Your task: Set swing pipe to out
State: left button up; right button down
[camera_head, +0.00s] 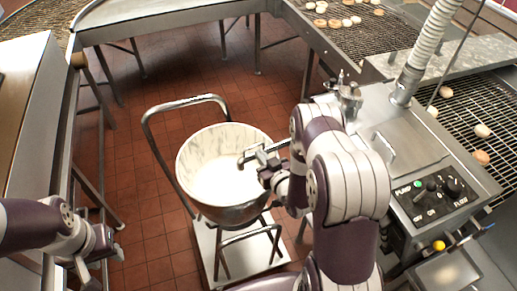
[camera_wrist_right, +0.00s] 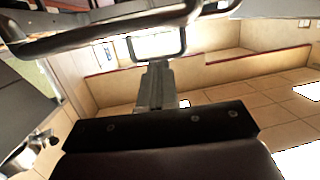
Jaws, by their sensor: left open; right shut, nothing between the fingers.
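A short metal pipe (camera_head: 279,146), which looks like the swing pipe, reaches left from the machine side over the rim of the bowl. Most of it is hidden behind my right arm. My right gripper (camera_head: 256,160) is close beside it above the bowl's right side; I cannot tell whether they touch. In the right wrist view, the gripper (camera_wrist_right: 155,86) is shut and empty, below a long metal tube (camera_wrist_right: 100,35) crossing the top. My left gripper (camera_head: 116,248) is open and empty at the lower left, well away from the pipe.
A bowl (camera_head: 192,160) with white contents stands on a wheeled cart (camera_head: 150,125) with a tall handle. A control panel (camera_head: 432,197) with knobs is on the machine at right. Wire conveyors (camera_head: 482,112) carry round pastries. Tiled floor (camera_head: 150,225) is free left of the cart.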

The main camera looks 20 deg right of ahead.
aim_at(253, 147)
jog(key=shift+x, duration=1.15)
jog(key=shift+b+x, duration=0.7)
jog(key=shift+x, duration=0.55)
jog(key=shift+w+a+r, duration=0.1)
jog(key=shift+a+r, duration=0.05)
jog(key=shift+r, duration=0.1)
